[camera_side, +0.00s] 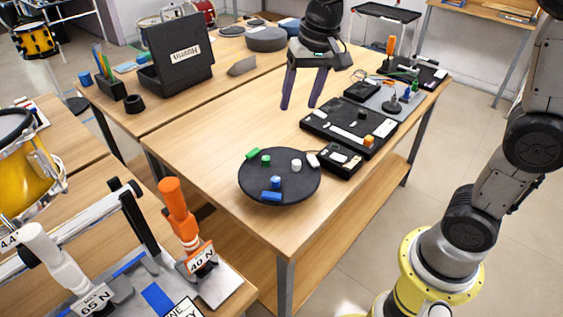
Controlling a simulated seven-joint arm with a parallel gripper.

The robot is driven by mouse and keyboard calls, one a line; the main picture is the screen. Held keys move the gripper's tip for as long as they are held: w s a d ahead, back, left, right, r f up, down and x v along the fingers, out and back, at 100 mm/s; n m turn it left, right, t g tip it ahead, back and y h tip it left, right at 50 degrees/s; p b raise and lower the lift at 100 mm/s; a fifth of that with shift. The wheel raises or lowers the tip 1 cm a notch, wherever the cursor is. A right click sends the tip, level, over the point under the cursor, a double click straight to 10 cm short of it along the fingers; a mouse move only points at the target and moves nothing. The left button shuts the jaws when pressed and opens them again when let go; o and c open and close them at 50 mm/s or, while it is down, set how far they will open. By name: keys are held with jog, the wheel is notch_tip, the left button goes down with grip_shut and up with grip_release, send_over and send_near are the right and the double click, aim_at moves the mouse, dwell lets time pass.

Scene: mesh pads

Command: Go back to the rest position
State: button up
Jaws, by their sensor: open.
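My gripper (302,90) hangs over the wooden table (215,150), pointing down with its two dark purple fingers spread apart. Nothing shows between the fingers. Below it and nearer the camera lies a round black pad (255,190) with several small pieces on it. These include a green block (252,154), a white cylinder (296,165), a blue cylinder (276,182) and a blue block (271,196). To the right of the gripper lies a black rectangular board (340,133) with an orange cube (368,141) on it.
A smaller black box (342,161) sits between the pad and board. Behind are a grey plate (385,103) with upright tools and a black tray (425,73). An open black case (180,50) stands back left. Orange (178,205) and white (55,255) handles stand front left.

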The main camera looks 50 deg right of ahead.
jog(key=s+d+r+n+t, duration=0.1)
jog(key=s+r+n+t, duration=0.15)
jog(key=s, duration=1.05)
jog(key=s+f+n, duration=0.3)
jog(key=s+f, duration=0.2)
jog(key=s, duration=0.2)
jog(key=shift+s+d, duration=0.25)
jog(key=shift+d, duration=0.1)
jog(key=shift+n+t, duration=0.25)
jog(key=shift+r, duration=0.1)
grip_shut()
